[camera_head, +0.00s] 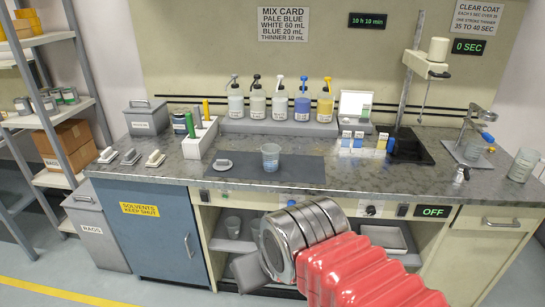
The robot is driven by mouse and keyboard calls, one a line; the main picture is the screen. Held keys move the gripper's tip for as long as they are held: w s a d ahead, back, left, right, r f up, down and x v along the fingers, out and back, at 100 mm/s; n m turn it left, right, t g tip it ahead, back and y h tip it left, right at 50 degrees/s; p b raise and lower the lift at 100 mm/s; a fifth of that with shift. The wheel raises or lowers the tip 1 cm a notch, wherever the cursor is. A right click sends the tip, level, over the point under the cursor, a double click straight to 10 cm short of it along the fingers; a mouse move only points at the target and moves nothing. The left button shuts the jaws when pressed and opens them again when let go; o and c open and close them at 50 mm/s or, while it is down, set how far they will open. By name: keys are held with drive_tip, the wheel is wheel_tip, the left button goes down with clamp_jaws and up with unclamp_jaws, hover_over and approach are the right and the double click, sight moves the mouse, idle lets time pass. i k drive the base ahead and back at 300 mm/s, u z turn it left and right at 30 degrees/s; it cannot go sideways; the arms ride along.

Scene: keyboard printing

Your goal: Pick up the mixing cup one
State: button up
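A small translucent cup with a bluish tint (270,157) stands upright on the dark mat (305,172) at the middle of the counter; it seems to be the mixing cup. My arm, with red ribbed sleeve and silver rings, reaches in from the lower right, in front of the cabinet and below the countertop. A grey block at its end seems to be part of my gripper (248,272); the fingers are not clear. It is well below the cup and apart from it.
A small grey lidded item (223,164) lies left of the cup. A white holder with coloured sticks (200,138) stands further left. Several pump bottles (257,103) line the back. Another clear cup (523,165) stands at the right end. The mat's right half is clear.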

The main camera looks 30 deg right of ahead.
sight(271, 158)
drive_tip(key=u, duration=0.05)
drive_tip(key=i, duration=1.4)
